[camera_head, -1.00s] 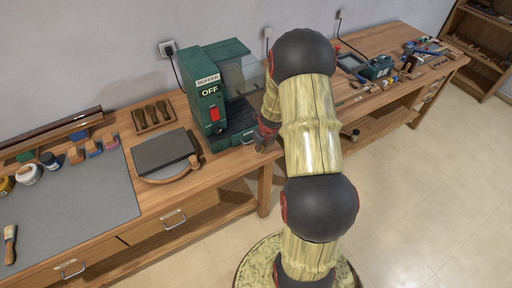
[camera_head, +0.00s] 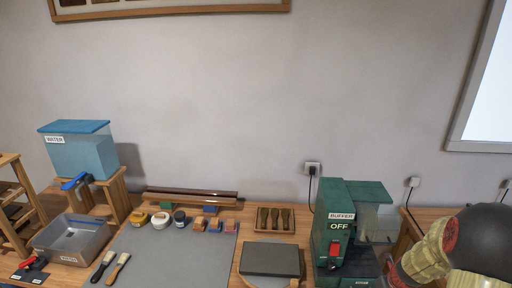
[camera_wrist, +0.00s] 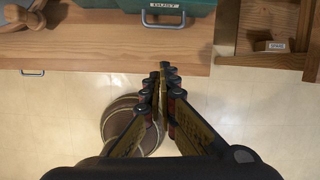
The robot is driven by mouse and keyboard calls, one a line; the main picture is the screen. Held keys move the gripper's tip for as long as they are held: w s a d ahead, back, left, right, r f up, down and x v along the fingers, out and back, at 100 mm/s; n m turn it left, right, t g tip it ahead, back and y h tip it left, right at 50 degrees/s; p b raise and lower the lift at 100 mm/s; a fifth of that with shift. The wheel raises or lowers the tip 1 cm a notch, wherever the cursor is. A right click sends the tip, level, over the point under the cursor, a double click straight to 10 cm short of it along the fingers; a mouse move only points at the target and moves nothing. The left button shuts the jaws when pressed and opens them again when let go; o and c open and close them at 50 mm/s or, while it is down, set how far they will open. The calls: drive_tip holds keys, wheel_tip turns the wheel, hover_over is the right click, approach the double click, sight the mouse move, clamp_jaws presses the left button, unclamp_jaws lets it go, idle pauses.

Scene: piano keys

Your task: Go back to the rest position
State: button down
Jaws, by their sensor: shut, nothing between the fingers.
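In the wrist view, my gripper (camera_wrist: 163,72) is shut and empty. Its fingers meet in front of a wooden bench (camera_wrist: 110,55), over the pale floor. In the head view, part of my arm shows at the lower right, beside the green buffer machine (camera_head: 338,235), which is labelled OFF. I cannot make out the fingertips there. The base of the buffer, with a DUST label (camera_wrist: 262,4), shows at the top of the wrist view.
A grey mat (camera_head: 180,258), a dark slab (camera_head: 270,259), small pots and brushes lie on the bench. A blue water tank (camera_head: 82,155) stands above a metal tray (camera_head: 72,238) at the left.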

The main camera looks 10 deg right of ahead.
drive_tip(key=s+a+n+g+y, duration=0.1)
drive_tip(key=s+a+n, duration=0.3)
drive_tip(key=n, duration=0.5)
drive_tip(key=s+a+r+n+t+b, duration=0.1)
drive_tip(key=s+a+r+n, duration=0.3)
drive_tip(key=a+r+n, duration=0.4)
drive_tip(key=s+a+r+n+t+b, duration=0.1)
drive_tip(key=s+a+r+n+b, duration=0.2)
drive_tip(key=a+r+n, duration=0.5)
drive_tip(key=s+a+r+n+t+b, duration=0.1)
drive_tip(key=s+a+r+n, duration=0.4)
drive_tip(key=a+r+n, duration=0.4)
drive_tip(key=n, duration=0.3)
drive_tip(key=shift+s+a+b, duration=0.35)
drive_tip(key=shift+a+b, duration=0.05)
drive_tip(key=c, duration=2.6)
unclamp_jaws()
